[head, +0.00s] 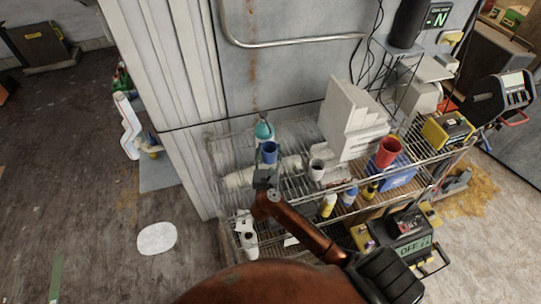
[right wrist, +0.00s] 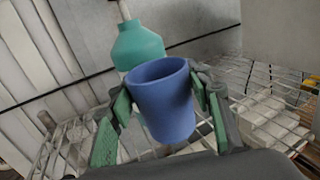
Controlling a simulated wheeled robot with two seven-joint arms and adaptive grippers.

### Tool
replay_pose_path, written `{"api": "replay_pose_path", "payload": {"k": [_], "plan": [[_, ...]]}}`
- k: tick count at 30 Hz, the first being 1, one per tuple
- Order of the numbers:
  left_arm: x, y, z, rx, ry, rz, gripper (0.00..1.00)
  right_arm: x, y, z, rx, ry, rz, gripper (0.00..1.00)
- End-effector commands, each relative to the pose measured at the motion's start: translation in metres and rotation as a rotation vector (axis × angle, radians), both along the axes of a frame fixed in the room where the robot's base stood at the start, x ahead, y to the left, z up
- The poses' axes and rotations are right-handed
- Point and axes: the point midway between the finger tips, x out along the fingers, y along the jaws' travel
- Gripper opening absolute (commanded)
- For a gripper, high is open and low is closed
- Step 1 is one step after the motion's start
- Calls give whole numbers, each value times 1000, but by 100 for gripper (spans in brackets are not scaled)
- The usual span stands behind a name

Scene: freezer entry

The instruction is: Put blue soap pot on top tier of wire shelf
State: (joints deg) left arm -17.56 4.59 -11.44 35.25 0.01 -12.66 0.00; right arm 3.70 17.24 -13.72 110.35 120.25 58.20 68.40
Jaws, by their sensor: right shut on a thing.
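The blue soap pot (head: 270,152) is a plain, open-topped blue cup. My right gripper (head: 266,174) is shut on it at the left part of the wire shelf (head: 228,152). In the right wrist view the pot (right wrist: 164,100) stands nearly upright, slightly tilted, between the green-padded fingers of the right gripper (right wrist: 165,110). The pot appears over the top tier; whether its base touches the wires is hidden. My left gripper is not in view.
A teal bottle (head: 264,131) stands just behind the pot. A white cup (head: 317,169), a red cup (head: 388,152) and a pale stepped block (head: 350,120) are to the right on the top tier. Bottles, including a yellow one (head: 328,205), stand on the lower tier.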

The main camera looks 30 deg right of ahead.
Motion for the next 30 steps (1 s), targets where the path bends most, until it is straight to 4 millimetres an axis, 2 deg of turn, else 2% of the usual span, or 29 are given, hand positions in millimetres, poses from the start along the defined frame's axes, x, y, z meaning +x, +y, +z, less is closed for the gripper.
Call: {"api": "replay_pose_path", "payload": {"k": [2,6,9,20,21,28,30], "plan": [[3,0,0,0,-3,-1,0,2,-8,-8,-5,3,-1,18],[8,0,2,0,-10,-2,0,2,-7,-29,-4,3,1,18],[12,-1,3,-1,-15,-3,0,2,-7,-37,-4,2,1,18],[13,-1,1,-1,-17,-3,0,2,-7,-41,-1,1,0,18],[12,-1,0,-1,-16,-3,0,2,-7,-42,-1,1,0,46],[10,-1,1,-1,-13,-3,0,2,-7,-41,-1,1,0,62],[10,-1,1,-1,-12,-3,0,2,-7,-41,-1,1,0,63]]}}
